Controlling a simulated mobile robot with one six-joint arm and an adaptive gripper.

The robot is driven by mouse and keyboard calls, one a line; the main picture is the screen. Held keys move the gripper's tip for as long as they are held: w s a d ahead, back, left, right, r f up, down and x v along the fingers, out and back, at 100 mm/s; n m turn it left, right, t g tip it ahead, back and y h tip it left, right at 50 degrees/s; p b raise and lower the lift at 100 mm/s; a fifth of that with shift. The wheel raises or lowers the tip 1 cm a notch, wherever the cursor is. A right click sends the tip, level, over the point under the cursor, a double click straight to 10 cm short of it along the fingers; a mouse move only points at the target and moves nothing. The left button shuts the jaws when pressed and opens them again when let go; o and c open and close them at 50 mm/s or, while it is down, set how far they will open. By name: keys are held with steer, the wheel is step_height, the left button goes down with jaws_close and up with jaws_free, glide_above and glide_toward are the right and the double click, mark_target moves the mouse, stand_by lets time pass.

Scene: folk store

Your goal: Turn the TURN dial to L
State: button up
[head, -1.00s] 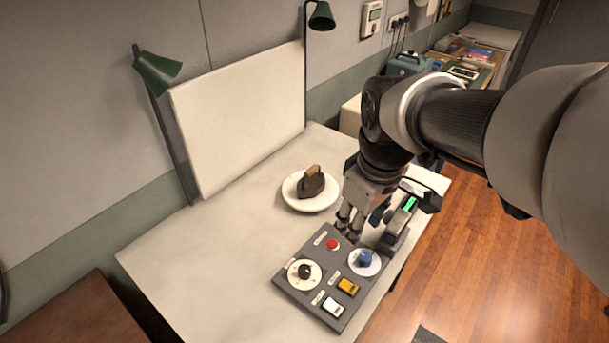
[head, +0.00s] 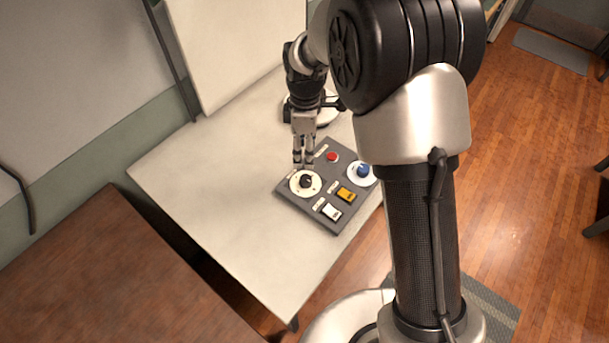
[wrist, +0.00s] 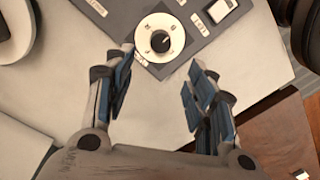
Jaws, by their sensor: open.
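The control panel (head: 318,205) is a dark grey plate lying flat on the white table. Near its left corner is a dial (head: 297,190), a white disc with a black knob (head: 306,181). In the wrist view this dial (wrist: 145,34) has small letters around its knob (wrist: 161,42); I cannot read them surely, nor where the knob points. My gripper (head: 303,162) hangs just behind this dial, pointing down. In the wrist view my gripper (wrist: 160,66) is open and empty, its fingers on either side below the dial, apart from the knob.
The panel also has a red button (head: 333,156), a blue knob (head: 363,170), a yellow switch (head: 346,194) and a white switch (head: 331,211). A white plate (head: 326,115) stands behind, partly hidden by my arm. The table's left side (head: 200,190) is clear.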

mark_target(304, 178)
steer(key=f, duration=0.3)
steer(key=f+b, duration=0.1)
steer(key=f, duration=0.3)
steer(key=f+b, duration=0.1)
steer(key=f, duration=0.3)
steer(key=shift+s+f, duration=0.2)
steer(key=shift+s, duration=0.1)
steer(key=shift+c, duration=0.2)
steer(key=c, duration=1)
